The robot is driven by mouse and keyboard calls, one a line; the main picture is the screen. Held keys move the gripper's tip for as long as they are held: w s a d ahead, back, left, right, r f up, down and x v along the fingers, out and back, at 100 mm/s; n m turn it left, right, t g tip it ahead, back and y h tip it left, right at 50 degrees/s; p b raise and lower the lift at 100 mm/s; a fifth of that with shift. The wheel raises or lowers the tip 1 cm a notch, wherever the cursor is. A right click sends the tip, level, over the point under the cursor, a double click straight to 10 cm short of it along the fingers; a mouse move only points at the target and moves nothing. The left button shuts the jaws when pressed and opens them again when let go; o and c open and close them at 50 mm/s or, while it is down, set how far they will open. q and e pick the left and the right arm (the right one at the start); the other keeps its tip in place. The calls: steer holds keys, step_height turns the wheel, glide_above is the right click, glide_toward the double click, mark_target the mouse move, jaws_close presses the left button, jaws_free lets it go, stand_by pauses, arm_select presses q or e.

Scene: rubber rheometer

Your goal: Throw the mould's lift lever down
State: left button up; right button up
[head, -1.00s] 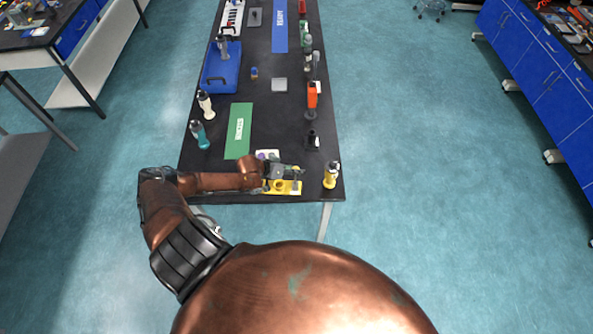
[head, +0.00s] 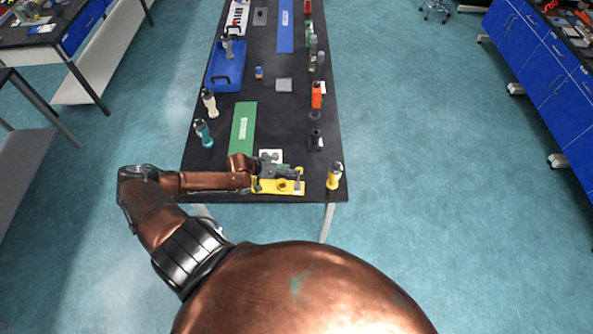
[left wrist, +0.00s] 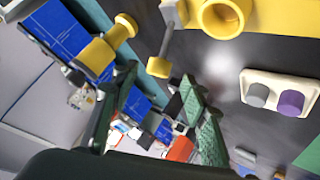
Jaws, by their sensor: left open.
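The yellow mould (head: 262,187) sits at the near end of the black table, partly covered by my left gripper (head: 296,172). In the left wrist view its yellow ring (left wrist: 225,14) shows at the top. The lift lever (left wrist: 167,40), a grey rod with a yellow tip, hangs into that picture from the top. My left gripper (left wrist: 157,80) is open, with green-padded fingers. The lever's yellow tip appears in line with the gap between the fingertips; I cannot tell whether it touches them. The lever is hard to make out in the head view. My right gripper is not in view.
A yellow-bodied bottle (head: 335,176) stands right of the mould. A white holder (head: 270,155) is behind it; its grey and purple pieces show in the left wrist view (left wrist: 282,95). A green mat (head: 241,128) and several bottles are farther back.

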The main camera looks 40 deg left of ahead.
arm_select(q)
steer(key=v, duration=0.6)
stand_by(0.4)
